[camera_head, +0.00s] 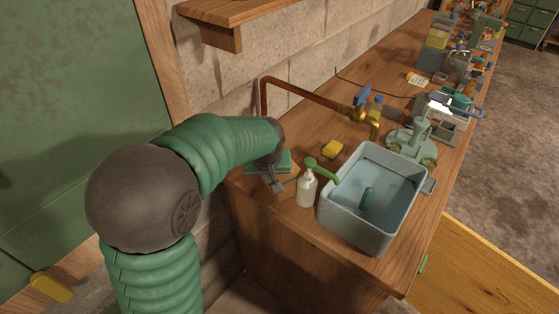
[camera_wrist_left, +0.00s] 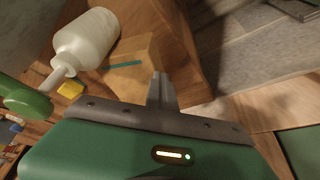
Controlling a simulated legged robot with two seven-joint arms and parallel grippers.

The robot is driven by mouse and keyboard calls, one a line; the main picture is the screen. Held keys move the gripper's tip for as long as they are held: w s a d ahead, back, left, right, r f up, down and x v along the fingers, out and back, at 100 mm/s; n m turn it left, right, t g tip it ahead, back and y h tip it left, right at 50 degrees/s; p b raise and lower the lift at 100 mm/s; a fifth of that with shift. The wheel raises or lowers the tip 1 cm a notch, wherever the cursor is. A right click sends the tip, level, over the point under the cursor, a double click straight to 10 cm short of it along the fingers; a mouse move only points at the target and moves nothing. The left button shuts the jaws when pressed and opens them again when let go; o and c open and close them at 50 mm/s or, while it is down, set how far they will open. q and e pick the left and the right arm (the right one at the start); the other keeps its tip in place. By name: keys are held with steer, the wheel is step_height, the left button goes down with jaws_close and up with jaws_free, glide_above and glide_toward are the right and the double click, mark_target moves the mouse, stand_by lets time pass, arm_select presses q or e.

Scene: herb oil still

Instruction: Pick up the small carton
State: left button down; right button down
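The small carton (camera_wrist_left: 130,52) is a tan box with a teal stripe, seen in the left wrist view beside the white bottle. In the head view it is mostly hidden behind my left gripper, and only a little tan shows. My left gripper (camera_head: 275,187) points down at the near left end of the counter. In the left wrist view its fingers (camera_wrist_left: 161,88) are together, with nothing visible between them. They lie just right of the carton; I cannot tell if they touch it. My right gripper is not in view.
A white pump bottle (camera_head: 307,188) with a green top stands close right of my left gripper. Beyond it are a yellow sponge (camera_head: 333,149), a grey basin (camera_head: 346,226) and a copper pipe (camera_head: 312,92). The counter's front edge is close by.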

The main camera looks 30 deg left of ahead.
arm_select(q)
steer(key=s, duration=0.4)
steer(key=shift+s+d+r, duration=0.25)
steer(key=shift+r, duration=0.05)
steer(key=shift+c, duration=2.2)
jaws_free()
